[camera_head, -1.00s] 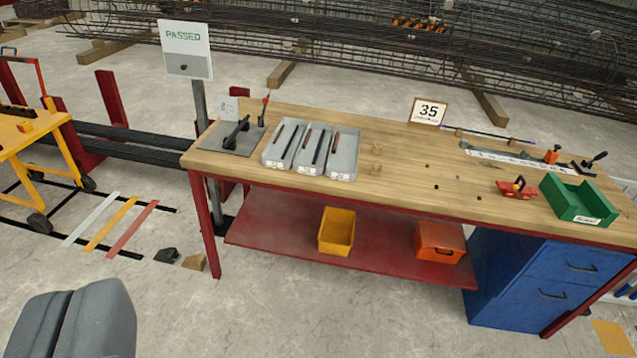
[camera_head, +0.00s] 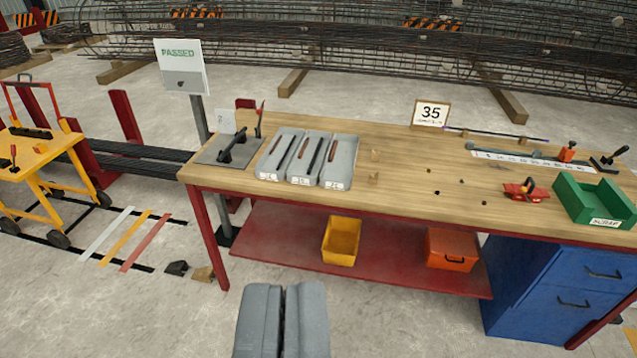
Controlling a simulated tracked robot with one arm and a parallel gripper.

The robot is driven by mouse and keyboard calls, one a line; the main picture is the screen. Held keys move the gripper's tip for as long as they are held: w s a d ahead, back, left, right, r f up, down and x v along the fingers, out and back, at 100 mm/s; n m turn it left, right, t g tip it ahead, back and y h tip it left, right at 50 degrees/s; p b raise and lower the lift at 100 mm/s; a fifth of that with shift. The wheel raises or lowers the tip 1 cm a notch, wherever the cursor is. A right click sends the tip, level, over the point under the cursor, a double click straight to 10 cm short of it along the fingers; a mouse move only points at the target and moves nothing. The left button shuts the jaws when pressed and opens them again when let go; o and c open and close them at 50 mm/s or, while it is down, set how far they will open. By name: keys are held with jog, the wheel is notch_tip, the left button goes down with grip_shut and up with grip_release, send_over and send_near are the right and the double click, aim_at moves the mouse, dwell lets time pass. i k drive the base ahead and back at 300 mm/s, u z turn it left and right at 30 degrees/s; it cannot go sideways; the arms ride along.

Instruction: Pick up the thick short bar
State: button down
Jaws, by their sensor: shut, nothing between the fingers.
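My gripper (camera_head: 283,318) shows at the bottom middle, its two grey fingers together and empty. It is in front of the workbench, well short of the bench top. Three grey trays stand side by side on the left part of the bench: a left tray (camera_head: 268,174), a middle tray (camera_head: 300,179) and a right tray (camera_head: 337,184).
A dark-handled tool on a grey plate (camera_head: 212,151) lies left of the trays. A PASSED sign (camera_head: 181,66) stands at the bench's left end. A green scrap bin (camera_head: 592,199) is at the right. The lower red shelf (camera_head: 385,262) holds a yellow bin (camera_head: 341,241) and an orange box (camera_head: 452,249).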

aim_at(231, 145)
jog(key=z, duration=0.05)
jog(key=i, duration=1)
jog(key=u, duration=0.05)
